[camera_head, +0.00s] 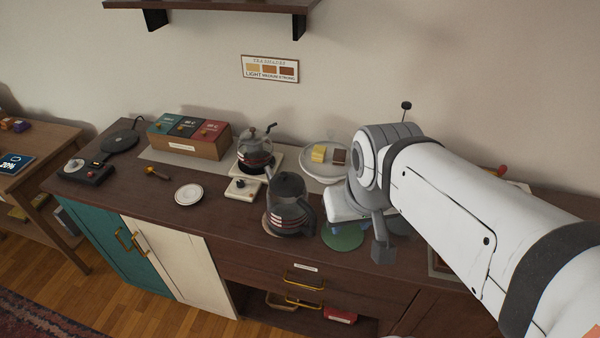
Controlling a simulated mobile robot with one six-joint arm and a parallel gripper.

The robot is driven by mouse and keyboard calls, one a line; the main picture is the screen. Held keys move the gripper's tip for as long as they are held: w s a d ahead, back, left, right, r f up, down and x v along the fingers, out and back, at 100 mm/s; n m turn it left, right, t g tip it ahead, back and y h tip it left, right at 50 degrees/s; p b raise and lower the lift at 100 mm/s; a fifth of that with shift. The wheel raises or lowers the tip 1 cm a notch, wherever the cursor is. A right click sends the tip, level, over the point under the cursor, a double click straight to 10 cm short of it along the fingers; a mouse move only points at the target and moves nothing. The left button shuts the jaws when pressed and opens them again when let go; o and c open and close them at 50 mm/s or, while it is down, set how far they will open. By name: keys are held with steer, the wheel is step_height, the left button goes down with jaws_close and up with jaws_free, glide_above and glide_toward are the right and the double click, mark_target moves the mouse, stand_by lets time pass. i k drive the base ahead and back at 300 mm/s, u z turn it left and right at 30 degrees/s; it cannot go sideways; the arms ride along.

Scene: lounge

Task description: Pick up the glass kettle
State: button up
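Two kettle-like vessels stand on the dark wooden sideboard. The back one (256,147) looks partly see-through, with a dark lower band and a bent handle, and rests on a pale square base. The front one (288,213) is dark grey with pale and reddish stripes, a lid and a side handle, and stands on a round mat. I cannot tell for sure which is the glass kettle. My gripper (372,232) hangs over the sideboard to the right of the front vessel, apart from it. My arm hides most of it, and its opening is unclear.
A small white device (243,189) sits between the vessels. A white saucer (189,194) lies left. A box of coloured packets (189,136) stands behind. A plate with yellow and brown blocks (318,172) and a green round mat (343,237) are near my gripper. A shelf hangs above.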

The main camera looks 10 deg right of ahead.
mark_target(290, 216)
steer(key=z, duration=1.85)
steer(key=k, duration=1)
steer(key=u, duration=1.1)
steer(key=i, duration=1)
